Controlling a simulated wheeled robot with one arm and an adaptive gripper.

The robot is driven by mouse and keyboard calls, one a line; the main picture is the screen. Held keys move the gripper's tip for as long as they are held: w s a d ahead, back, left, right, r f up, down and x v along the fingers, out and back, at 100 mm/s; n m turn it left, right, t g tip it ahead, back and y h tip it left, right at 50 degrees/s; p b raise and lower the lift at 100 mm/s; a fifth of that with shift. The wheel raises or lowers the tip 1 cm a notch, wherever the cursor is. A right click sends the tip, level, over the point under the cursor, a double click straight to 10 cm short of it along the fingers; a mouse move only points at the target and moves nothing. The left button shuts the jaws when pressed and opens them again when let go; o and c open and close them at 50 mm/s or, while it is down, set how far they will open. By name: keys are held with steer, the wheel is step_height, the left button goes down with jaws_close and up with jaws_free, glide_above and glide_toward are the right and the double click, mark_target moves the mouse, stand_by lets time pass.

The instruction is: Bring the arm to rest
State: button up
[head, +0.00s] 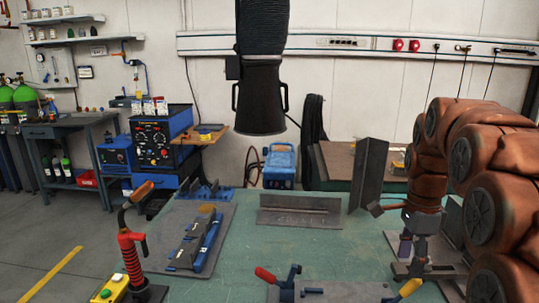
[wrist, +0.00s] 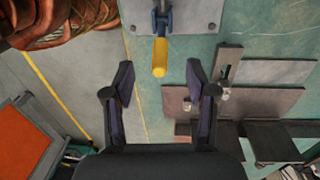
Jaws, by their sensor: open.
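My rust-brown arm (head: 470,170) fills the right side of the head view, bent over the right part of the green table (head: 330,240). My gripper (head: 411,248) points down near the table's front right. In the wrist view my gripper (wrist: 160,78) has its two dark fingers spread wide, with nothing held between them. The yellow handle (wrist: 160,57) of a toggle clamp shows in the gap between the fingers in the picture, below them, and no contact shows. The handle also shows in the head view (head: 410,287).
A red-handled clamp (head: 270,276), a welding torch (head: 130,255), a blue clamp fixture (head: 195,243) and angled steel plates (head: 300,212) stand on the table. An upright plate (head: 369,175) is near my arm. A black extraction hood (head: 260,95) hangs above. The table's middle is clear.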

steer(key=s+a+f+n+g, duration=0.1)
steer(key=s+a+f+n, duration=0.4)
steer(key=s, duration=0.5)
steer(key=s+a+f+n, duration=0.3)
steer(key=s+n, duration=0.5)
steer(key=s, duration=0.1)
steer(key=s+a+f+n+g, duration=0.1)
steer(key=s+a+f+n, duration=0.4)
steer(key=s, duration=0.5)
step_height(320, 180, up, 16)
steer(key=w+d+n+t+p, duration=0.1)
steer(key=p, duration=1.2)
steer(key=shift+w+d+p, duration=0.2)
steer(key=shift+p, duration=0.2)
